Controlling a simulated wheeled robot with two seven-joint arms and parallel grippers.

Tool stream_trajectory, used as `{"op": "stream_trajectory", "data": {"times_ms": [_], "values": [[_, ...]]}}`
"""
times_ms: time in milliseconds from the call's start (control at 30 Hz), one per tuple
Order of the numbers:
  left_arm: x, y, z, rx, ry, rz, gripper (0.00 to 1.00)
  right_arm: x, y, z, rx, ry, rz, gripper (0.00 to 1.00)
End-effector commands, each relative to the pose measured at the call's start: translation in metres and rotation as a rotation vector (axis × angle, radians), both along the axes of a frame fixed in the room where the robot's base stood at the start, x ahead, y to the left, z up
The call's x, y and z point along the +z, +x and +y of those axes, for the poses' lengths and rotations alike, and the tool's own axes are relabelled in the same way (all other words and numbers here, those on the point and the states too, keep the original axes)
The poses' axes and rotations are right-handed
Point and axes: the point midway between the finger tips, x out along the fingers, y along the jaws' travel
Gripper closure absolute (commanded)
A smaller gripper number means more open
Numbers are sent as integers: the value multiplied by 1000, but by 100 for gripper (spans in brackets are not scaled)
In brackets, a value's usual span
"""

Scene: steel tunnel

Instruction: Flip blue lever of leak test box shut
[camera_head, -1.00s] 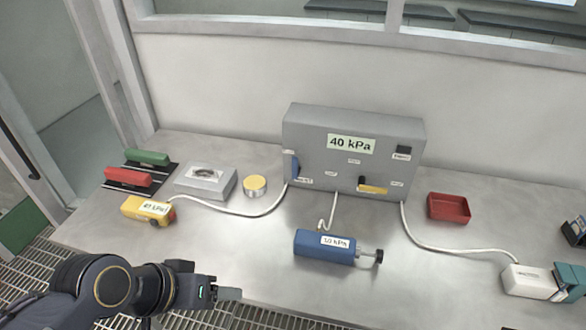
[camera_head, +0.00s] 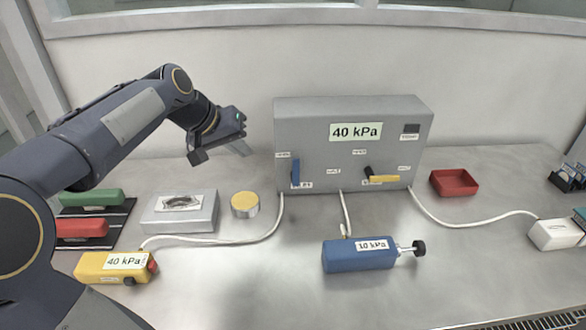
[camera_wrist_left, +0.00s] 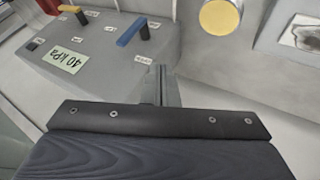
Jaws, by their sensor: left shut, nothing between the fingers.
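The leak test box (camera_head: 310,112) is a grey box at the back of the steel table, labelled 40 kPa. Its blue lever (camera_head: 296,172) stands upright on the left of the front face. A yellow lever (camera_head: 384,179) lies level on the right. In the left wrist view the blue lever (camera_wrist_left: 131,32) and the yellow lever (camera_wrist_left: 70,9) show at upper left. My left gripper (camera_head: 243,148) is shut and empty, left of the box and apart from the lever. Its fingers (camera_wrist_left: 160,85) show in the wrist view. My right gripper is out of view.
A blue pump (camera_head: 358,256) labelled 10 kPa lies before the box. A yellow block (camera_head: 118,267), a grey case (camera_head: 180,211) and a yellow-topped tin (camera_head: 245,204) are at left. A red tray (camera_head: 454,182) is right. White hoses (camera_head: 470,223) cross the table.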

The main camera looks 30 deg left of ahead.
Motion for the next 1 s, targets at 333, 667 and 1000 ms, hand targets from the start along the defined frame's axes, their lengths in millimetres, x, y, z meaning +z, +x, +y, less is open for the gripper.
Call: {"op": "stream_trajectory", "data": {"times_ms": [333,667,1000], "values": [[-1,1,0,0,0,0,100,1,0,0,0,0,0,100],[-42,29,-11,-3,-2,5,100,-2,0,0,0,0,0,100],[-78,66,-37,-5,-1,-1,100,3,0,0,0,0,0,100]]}}
